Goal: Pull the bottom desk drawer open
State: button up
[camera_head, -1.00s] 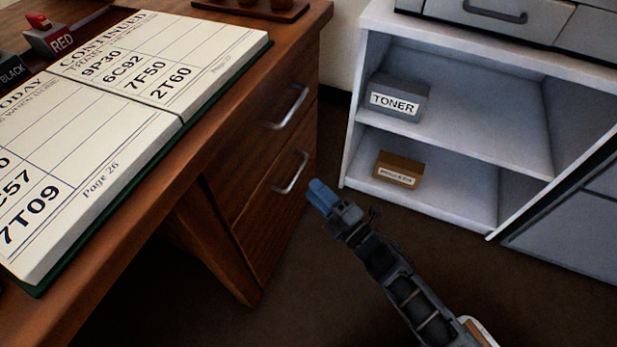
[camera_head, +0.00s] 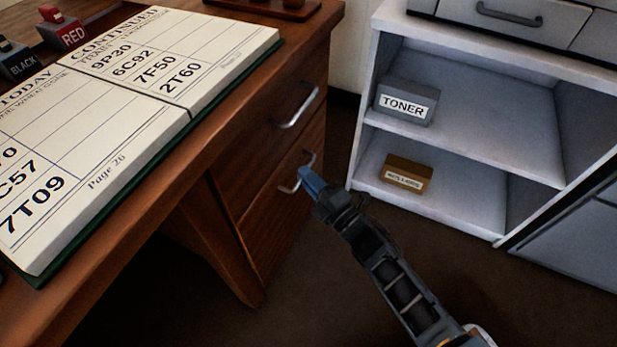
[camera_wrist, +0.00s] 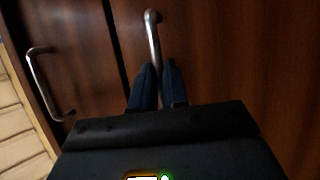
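The desk's bottom drawer (camera_head: 272,218) has a brown wood front and looks closed, flush with the desk. Its curved metal handle (camera_head: 289,188) is partly hidden behind my fingertips in the head view. My gripper (camera_head: 311,181) has blue fingertips and is at this handle. In the wrist view, the bottom drawer handle (camera_wrist: 152,36) runs down between the two dark blue fingers (camera_wrist: 158,85). They stand close together on either side of it, with almost no gap, and look shut on it. The handle's lower end is hidden by the fingers.
The upper drawer's handle (camera_head: 299,106) is above; it also shows in the wrist view (camera_wrist: 37,82). An open ledger (camera_head: 120,120) lies on the desk. A grey shelf unit (camera_head: 470,150) with a toner box (camera_head: 404,103) and a brown box (camera_head: 407,173) stands to the right.

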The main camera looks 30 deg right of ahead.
grip_shut()
jog(key=shift+s, duration=0.1)
jog(key=s+d, duration=0.7)
jog(key=s, duration=0.3)
jog(key=s+d, duration=0.8)
jog(key=s, duration=0.3)
jog(key=shift+d, duration=0.2)
jog(key=shift+s, duration=0.1)
jog(key=o, duration=0.5)
grip_release()
jog(key=v, duration=0.7)
jog(key=shift+s, duration=0.4)
jog(key=shift+d, duration=0.15)
